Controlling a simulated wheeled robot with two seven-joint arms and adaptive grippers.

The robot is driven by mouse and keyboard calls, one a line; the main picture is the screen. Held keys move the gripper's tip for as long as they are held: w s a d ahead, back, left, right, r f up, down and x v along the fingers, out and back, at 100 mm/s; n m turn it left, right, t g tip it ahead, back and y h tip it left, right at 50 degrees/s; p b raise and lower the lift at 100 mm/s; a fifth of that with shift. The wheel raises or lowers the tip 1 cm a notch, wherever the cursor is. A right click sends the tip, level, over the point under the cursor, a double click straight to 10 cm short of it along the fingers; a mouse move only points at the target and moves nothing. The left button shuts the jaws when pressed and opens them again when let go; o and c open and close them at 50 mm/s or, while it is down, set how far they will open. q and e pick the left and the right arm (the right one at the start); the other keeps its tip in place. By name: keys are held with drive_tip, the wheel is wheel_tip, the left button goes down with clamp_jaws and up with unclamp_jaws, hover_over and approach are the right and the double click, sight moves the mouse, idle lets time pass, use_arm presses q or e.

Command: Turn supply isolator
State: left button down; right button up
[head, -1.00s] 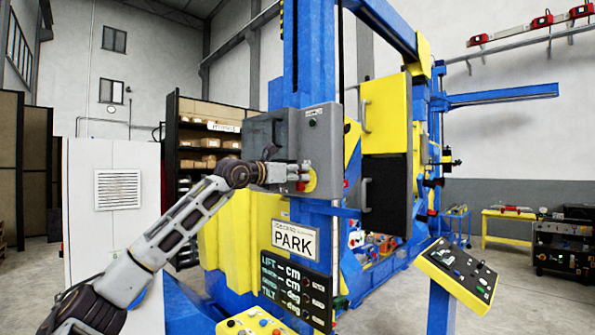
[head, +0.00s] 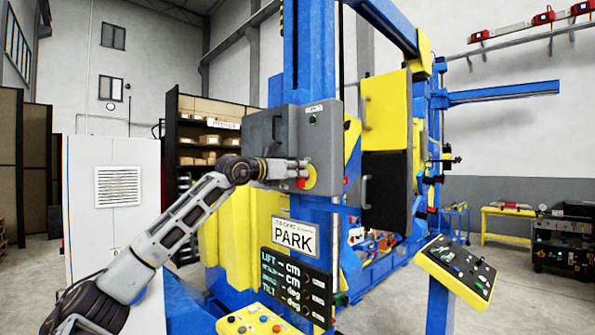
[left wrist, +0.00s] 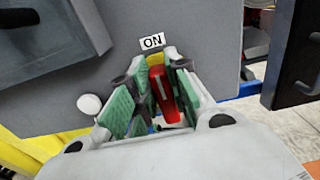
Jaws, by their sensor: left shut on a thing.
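The supply isolator is a red handle (left wrist: 163,92) on a yellow plate (head: 311,178), mounted on the front of a grey box (head: 324,135). My left gripper (head: 303,174) is at the handle, level with the lower part of the box. In the left wrist view, the green-padded fingers of my left gripper (left wrist: 155,108) are shut on the red handle, one on each side. The handle's pale line runs nearly toward the ON label (left wrist: 152,41), leaning slightly. The fingers hide part of the plate and the handle's lower end. My right gripper is not in view.
A grey door (head: 264,135) stands open at the box's left. Below are a PARK sign (head: 294,237), a dark display (head: 296,285) and a yellow button panel (head: 259,321). A control console (head: 458,268) stands right. A black-and-yellow cabinet door (head: 386,185) is right of the box.

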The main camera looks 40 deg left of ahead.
use_arm(q)
drive_tip(key=shift+a+n, duration=0.1)
drive_tip(key=shift+n, duration=0.2)
drive_tip(key=n, duration=0.1)
drive_tip(key=n+b, duration=0.1)
drive_tip(key=n, duration=0.1)
drive_tip(key=shift+a+f, duration=0.15)
drive_tip(key=shift+a, duration=0.15)
drive_tip(key=shift+w+a+f+n+b, duration=0.1)
drive_tip(key=shift+a+f+n+b, duration=0.3)
drive_tip(key=shift+n, duration=1.95)
drive_tip(key=shift+s+a+f+n+b, duration=0.15)
drive_tip(key=shift+f+n+b, duration=0.25)
drive_tip(key=shift+n, duration=2)
drive_tip(key=shift+w+a+f+n+b, duration=0.15)
drive_tip(key=shift+a+f+n+b, duration=0.3)
drive_tip(key=shift+n, duration=1.9)
drive_tip(key=shift+d+r, duration=0.15)
drive_tip(key=c, duration=1.4)
unclamp_jaws()
